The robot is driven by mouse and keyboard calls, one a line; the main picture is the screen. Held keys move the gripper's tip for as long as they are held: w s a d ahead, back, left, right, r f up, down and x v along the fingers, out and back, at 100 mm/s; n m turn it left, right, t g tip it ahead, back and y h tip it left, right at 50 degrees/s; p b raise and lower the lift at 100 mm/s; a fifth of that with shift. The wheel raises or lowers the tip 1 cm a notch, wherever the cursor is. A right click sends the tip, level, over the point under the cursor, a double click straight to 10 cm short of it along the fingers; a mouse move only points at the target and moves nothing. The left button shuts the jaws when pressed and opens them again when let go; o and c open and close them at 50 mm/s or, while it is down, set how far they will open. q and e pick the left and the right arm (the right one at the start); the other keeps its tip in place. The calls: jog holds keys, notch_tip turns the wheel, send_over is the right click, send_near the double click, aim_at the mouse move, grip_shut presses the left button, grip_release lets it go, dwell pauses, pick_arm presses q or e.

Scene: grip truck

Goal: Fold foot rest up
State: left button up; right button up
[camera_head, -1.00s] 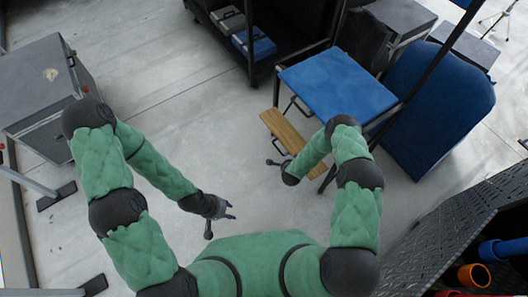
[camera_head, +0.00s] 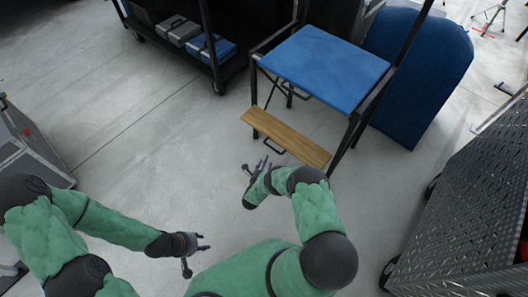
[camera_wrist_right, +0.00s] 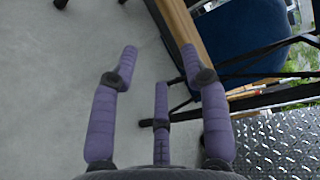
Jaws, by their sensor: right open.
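The foot rest is a wooden plank (camera_head: 285,137) with a dark loop handle below it, hanging low at the front of a chair with a blue seat (camera_head: 325,65). It is folded out, roughly level. My right gripper (camera_head: 258,166) is open and empty, just in front of the plank and apart from it. In the right wrist view its fingers (camera_wrist_right: 160,62) are spread, and the plank (camera_wrist_right: 183,22) runs past the right fingertip; whether they touch is unclear. My left gripper (camera_head: 202,243) is open and empty over the floor at lower left.
A dark shelf cart (camera_head: 215,72) with cases stands behind left. A large blue padded panel (camera_head: 420,70) is right of the chair. A grey case (camera_head: 25,150) is at the left edge. The floor between is clear.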

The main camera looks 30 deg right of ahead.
aim_at(272, 148)
jog(key=shift+b+x, duration=2.1)
jog(key=shift+x, duration=3.25)
jog(key=shift+f, duration=0.1)
grip_shut()
